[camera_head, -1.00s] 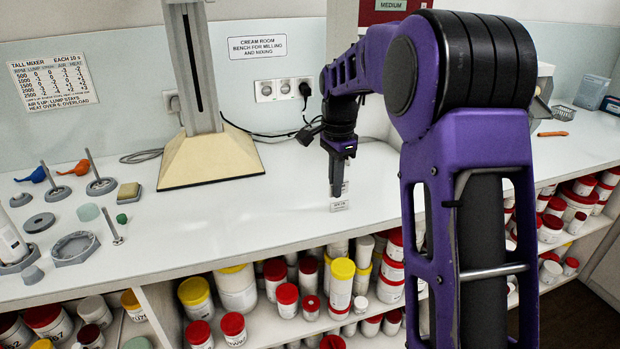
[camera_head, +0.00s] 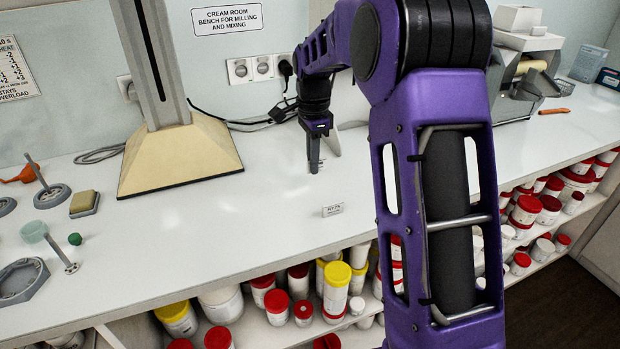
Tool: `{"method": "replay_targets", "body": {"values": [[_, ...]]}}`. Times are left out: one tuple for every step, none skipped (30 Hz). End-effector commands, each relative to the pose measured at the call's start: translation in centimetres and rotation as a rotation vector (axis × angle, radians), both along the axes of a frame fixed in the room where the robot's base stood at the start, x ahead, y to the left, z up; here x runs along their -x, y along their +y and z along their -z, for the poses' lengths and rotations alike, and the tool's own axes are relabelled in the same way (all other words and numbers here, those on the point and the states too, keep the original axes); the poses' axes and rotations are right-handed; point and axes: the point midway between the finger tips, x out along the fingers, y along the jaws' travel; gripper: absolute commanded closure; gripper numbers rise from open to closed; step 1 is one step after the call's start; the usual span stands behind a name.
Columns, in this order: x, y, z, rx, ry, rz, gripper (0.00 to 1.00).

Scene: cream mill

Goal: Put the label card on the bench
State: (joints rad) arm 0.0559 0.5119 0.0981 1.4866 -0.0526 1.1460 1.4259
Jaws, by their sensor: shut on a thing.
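My gripper (camera_head: 314,166) hangs pointing down over the bench, left of my upright arm link. It is shut on a small pale card with dark marks, the label card (camera_head: 319,162), which shows only partly at the fingertips. I cannot tell whether this card touches the bench top. A second small white card with dark print (camera_head: 332,210) stands on the bench (camera_head: 260,215), nearer the front edge and apart from my gripper.
The tall mixer's beige base (camera_head: 180,160) stands left of my gripper. Small tools and a grey hexagonal dish (camera_head: 22,280) lie at the far left. A grey machine (camera_head: 525,70) stands at the right. Jars (camera_head: 335,290) fill the shelf below. The bench front between is clear.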

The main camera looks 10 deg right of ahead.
Motion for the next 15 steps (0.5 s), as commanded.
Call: {"method": "replay_targets", "body": {"values": [[0.0,0.0,0.4,0.0,0.001,0.0,1.0],[0.0,0.0,0.6,0.0,0.001,0.0,1.0],[0.0,0.0,1.0,0.0,0.001,0.0,1.0],[0.0,-0.1,1.4,0.0,0.002,0.0,1.0],[0.0,-0.1,1.9,0.001,0.003,0.0,1.0],[0.1,-0.1,2.6,0.001,0.003,0.0,1.0],[0.1,-0.1,3.1,0.001,0.003,0.0,1.0],[0.1,0.0,3.7,0.0,0.004,0.0,1.0],[0.1,0.0,4.3,0.0,0.003,0.0,1.0],[0.0,0.0,4.7,-0.001,0.002,0.0,1.0],[0.0,0.0,4.9,-0.001,0.002,0.0,1.0],[0.0,0.0,5.2,-0.001,0.001,0.0,1.0],[0.0,0.0,5.2,0.0,0.0,0.0,1.0],[0.0,0.0,5.2,0.0,0.0,0.0,1.0],[0.0,0.0,5.1,0.0,-0.001,0.0,1.0]]}}
